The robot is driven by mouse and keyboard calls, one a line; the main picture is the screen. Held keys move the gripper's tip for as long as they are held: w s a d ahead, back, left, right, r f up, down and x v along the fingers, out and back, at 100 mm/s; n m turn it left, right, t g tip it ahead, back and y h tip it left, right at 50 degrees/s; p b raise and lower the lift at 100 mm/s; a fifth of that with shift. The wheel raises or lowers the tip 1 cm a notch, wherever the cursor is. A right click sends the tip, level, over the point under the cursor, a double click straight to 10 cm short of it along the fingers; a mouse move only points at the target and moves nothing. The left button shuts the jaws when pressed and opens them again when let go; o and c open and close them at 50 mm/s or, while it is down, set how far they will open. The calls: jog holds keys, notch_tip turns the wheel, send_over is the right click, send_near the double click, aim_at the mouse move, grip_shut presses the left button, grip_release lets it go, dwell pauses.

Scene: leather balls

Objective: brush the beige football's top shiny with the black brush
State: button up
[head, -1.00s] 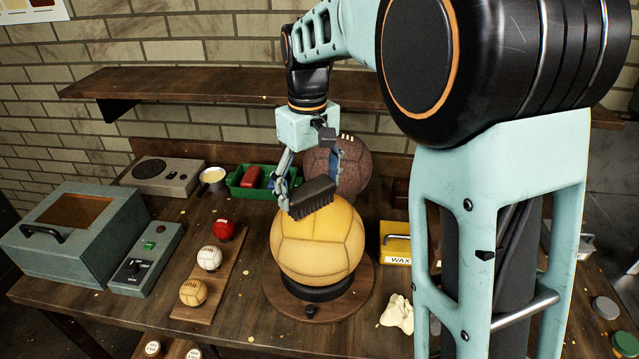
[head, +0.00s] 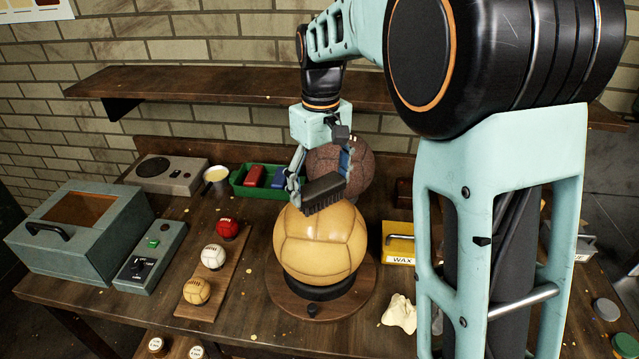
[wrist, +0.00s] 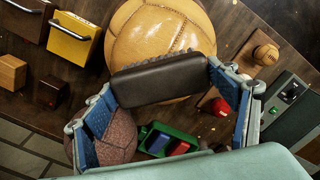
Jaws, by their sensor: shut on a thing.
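The beige football (head: 320,245) sits on a black ring on a round wooden stand (head: 350,298) at the middle of the bench. Its panels look glossy in the head view. My gripper (head: 318,180) is shut on the black brush (head: 324,193), over the ball's top. The brush's bristles point down at the ball's upper surface; they look in contact or very close, and I cannot tell which. In the wrist view the brush (wrist: 160,80) lies between the two blue-padded fingers, with the football (wrist: 160,35) beyond it. The brush hides part of the ball's top.
A dark brown ball (head: 352,170) stands just behind the football. A green tray (head: 240,190) with red and blue blocks is behind left. A board with three small balls (head: 213,257) lies left, a yellow wax box (head: 398,241) and a pale cloth (head: 399,313) right. A shelf (head: 220,88) runs behind.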

jog(key=shift+r+p, duration=1.75)
jog(key=shift+r, duration=1.65)
